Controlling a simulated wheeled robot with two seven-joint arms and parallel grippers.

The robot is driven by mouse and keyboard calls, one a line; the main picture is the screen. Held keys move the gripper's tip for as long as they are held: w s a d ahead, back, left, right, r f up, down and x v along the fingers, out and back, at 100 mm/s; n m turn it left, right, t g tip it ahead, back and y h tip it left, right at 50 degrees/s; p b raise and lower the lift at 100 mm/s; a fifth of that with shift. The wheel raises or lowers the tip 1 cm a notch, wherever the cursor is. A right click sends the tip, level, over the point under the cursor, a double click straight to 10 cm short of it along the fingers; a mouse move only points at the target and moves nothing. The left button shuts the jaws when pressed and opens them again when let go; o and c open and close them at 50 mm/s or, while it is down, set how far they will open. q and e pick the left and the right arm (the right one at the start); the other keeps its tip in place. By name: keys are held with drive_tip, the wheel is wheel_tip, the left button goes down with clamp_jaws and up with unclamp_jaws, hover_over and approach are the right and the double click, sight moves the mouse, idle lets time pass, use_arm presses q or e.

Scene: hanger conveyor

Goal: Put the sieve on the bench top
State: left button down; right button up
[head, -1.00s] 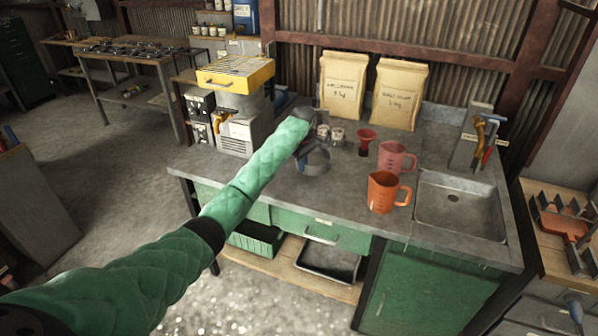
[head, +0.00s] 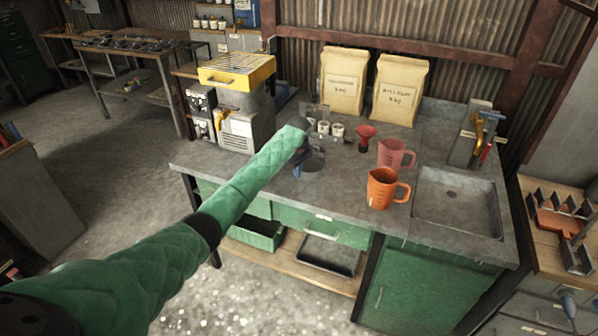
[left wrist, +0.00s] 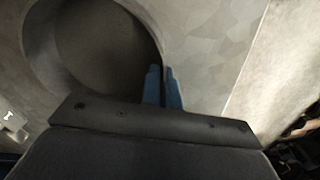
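The sieve (head: 314,160) is a round grey, dark-centred piece low over the bench top (head: 255,185), left of the orange jug, partly hidden by my left wrist. In the left wrist view the sieve (left wrist: 95,50) shows as a wide round rim with a dark inside. My left gripper (head: 297,172) reaches down at it. Its blue fingers (left wrist: 163,88) are close together with the sieve's rim between them. Whether the sieve touches the bench top is hard to tell. My right gripper is not in view.
Small cups (head: 323,127) and paper sacks (head: 398,92) stand behind. A yellow-topped machine (head: 245,115) stands left. The front left bench top is clear.

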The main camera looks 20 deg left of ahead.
use_arm(q)
drive_tip(key=c, duration=2)
unclamp_jaws()
drive_tip(key=shift+f, duration=0.1)
drive_tip(key=shift+c, duration=0.2)
drive_tip(key=o, duration=0.4)
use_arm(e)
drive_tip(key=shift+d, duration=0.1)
